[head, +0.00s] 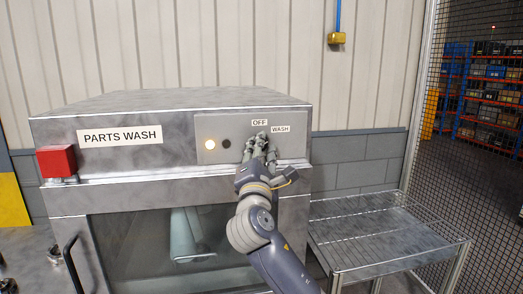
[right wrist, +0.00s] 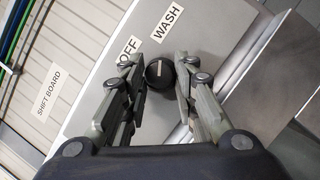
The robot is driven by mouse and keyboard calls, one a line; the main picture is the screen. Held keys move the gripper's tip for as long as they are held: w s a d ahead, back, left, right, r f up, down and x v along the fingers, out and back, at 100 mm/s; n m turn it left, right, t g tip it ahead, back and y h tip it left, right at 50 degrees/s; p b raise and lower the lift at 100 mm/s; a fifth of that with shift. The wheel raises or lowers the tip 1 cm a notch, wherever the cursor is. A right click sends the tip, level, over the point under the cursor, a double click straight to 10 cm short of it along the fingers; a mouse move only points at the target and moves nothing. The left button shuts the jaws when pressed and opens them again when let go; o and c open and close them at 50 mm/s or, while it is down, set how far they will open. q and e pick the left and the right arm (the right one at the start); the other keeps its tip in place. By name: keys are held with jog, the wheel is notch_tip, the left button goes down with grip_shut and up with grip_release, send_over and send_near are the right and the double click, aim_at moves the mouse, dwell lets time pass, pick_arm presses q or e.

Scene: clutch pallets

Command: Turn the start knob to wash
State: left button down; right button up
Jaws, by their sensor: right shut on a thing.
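The parts washer's start knob (right wrist: 160,73) is round and black with a short pale mark. In the right wrist view it sits between the fingers of my right gripper (right wrist: 160,84), which is shut on it. The OFF label (right wrist: 130,50) and WASH label (right wrist: 165,17) are beside it; I cannot tell which one the mark points at. In the head view my right gripper (head: 260,142) is at the control panel (head: 290,149) below the labels and mostly hides the knob. Small grey parts at the lower left edge may belong to my left gripper; its state is unclear.
On the panel, one lamp (head: 210,144) glows warm and another (head: 227,143) is dark. A red box (head: 56,161) is on the washer's left front. The washer door has a dark handle (head: 72,262). An empty wire rack table (head: 385,245) stands right, near a mesh fence (head: 450,130).

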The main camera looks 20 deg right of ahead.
jog(key=o, duration=1)
jog(key=shift+o, duration=0.2)
jog(key=v, duration=1.2)
